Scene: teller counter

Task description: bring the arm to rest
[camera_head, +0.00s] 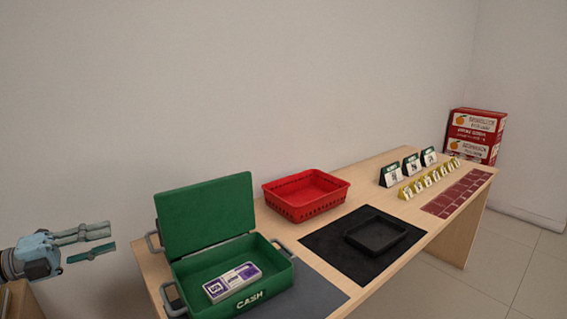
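My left gripper (112,238) comes in from the left edge, with its fingers pointing right. The two fingers are apart with nothing between them. It is to the left of the open green cash box (205,217) and appears clear of it. My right gripper is not in view.
The cash box stands at the table's (384,161) near left, its lid raised, a purple-and-white bundle (232,282) inside. A red basket (306,194), a black tray (376,236) on a dark mat (330,240), and several small signs (393,175) stand farther right.

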